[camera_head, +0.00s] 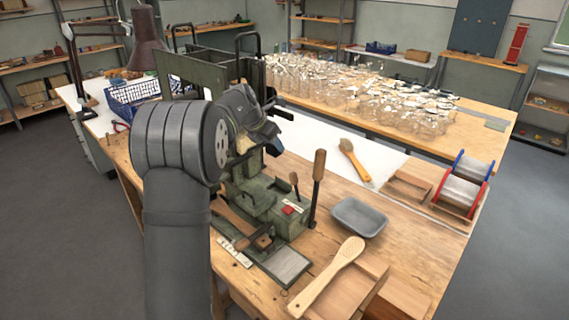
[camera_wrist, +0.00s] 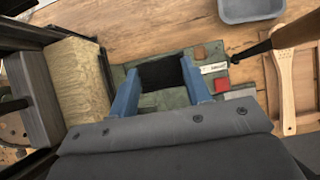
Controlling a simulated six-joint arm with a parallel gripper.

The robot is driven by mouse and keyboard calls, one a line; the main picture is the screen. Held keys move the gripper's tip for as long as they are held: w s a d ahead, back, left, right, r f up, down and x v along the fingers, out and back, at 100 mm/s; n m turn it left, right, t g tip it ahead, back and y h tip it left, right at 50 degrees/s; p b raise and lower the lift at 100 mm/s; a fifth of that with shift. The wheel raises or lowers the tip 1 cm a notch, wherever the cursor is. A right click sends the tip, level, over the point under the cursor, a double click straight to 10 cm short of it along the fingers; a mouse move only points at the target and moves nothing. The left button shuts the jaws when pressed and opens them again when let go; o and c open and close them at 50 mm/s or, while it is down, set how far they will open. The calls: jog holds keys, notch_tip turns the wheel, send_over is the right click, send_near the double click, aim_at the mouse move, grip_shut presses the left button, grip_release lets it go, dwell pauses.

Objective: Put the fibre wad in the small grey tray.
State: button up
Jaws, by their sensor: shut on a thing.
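The fibre wad (camera_wrist: 163,77) is a dark, nearly black block between the blue fingers of my gripper (camera_wrist: 161,84) in the wrist view. My gripper is shut on it, with one finger at each side. The small grey tray (camera_head: 359,217) stands on the bench to the right of the machine and looks empty. Part of it shows at the top right of the wrist view (camera_wrist: 250,12), apart from my gripper.
A lever with a wooden handle (camera_head: 318,175) stands up between the machine and the tray. Wooden brush bodies (camera_head: 330,275) (camera_head: 353,159) lie in front of and behind the tray. A pale fibre block (camera_wrist: 82,82) is close left of my gripper. Wire spools (camera_head: 464,185) stand at right.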

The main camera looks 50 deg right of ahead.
jog(key=shift+r, duration=0.25)
jog(key=shift+s+d, duration=0.15)
jog(key=s+d+n+t, duration=0.1)
jog(key=s+d+n, duration=0.1)
jog(key=s+d, duration=1)
jog(key=s+a+f+m, duration=0.1)
jog(key=s+f, duration=0.4)
jog(key=s, duration=0.4)
jog(key=s+a+f+m+g, duration=0.1)
jog(key=s+f, duration=0.4)
jog(key=s, duration=0.4)
jog(key=s+a+f+m, duration=0.1)
jog(key=s+f, duration=0.4)
jog(key=s, duration=0.4)
send_near(364, 228)
jog(key=shift+d+r, duration=0.15)
jog(key=shift+d, duration=0.4)
jog(key=shift+d+r, duration=0.15)
jog(key=shift+d, duration=0.4)
jog(key=shift+w+f, duration=0.15)
jog(key=shift+f, duration=1.9)
jog(key=shift+f, duration=0.15)
